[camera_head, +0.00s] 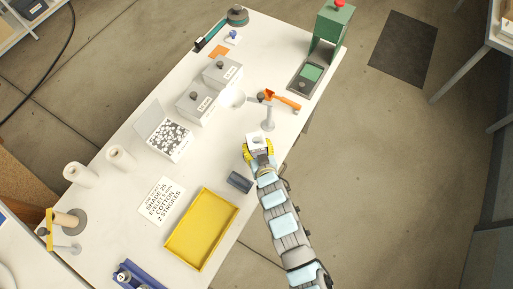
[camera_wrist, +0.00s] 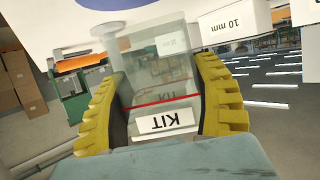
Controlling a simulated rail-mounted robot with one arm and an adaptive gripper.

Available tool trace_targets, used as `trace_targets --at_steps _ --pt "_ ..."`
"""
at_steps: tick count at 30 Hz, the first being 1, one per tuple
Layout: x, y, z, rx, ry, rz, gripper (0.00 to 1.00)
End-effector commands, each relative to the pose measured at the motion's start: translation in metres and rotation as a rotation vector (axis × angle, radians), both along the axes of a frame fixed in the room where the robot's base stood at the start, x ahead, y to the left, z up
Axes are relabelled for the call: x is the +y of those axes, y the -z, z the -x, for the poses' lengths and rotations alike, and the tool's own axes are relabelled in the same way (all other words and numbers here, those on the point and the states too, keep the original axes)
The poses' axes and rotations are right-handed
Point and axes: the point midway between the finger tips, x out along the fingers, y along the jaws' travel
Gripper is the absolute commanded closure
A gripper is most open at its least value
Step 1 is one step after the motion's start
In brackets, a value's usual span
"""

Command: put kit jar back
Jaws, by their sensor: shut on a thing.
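The kit jar is a clear jar (camera_wrist: 160,75) with a red line and a white label reading KIT, upside down in the wrist view. It also shows as a small whitish jar (camera_head: 257,141) in the head view. My gripper (camera_head: 258,149) is shut on it, with a ridged yellow finger on each side of the jar. In the head view they are over the right side of the white table (camera_head: 222,150). Whether the jar touches the table cannot be told. The jar looks see-through; whether anything is inside is unclear.
A pale stand (camera_head: 268,120) and an orange-handled tool (camera_head: 284,101) are just beyond my gripper. Grey labelled boxes (camera_head: 197,103) stand to the upper left. A green press (camera_head: 332,27) stands at the far end.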

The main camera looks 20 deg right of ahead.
Motion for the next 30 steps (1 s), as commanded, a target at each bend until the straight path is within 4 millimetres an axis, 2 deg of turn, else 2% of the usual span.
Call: trace_targets --at_steps 10,23,24,26,30 --pt "-0.001 0.032 -0.004 0.0 0.0 -0.001 0.73" --pt "-0.001 0.038 -0.004 -0.001 0.0 0.0 0.73" --pt "-0.001 0.037 -0.003 -0.001 0.0 0.0 0.26" --pt "-0.001 0.037 -0.003 -0.001 0.0 0.0 0.09" --pt "-0.001 0.037 -0.003 -0.001 0.0 0.0 0.07"
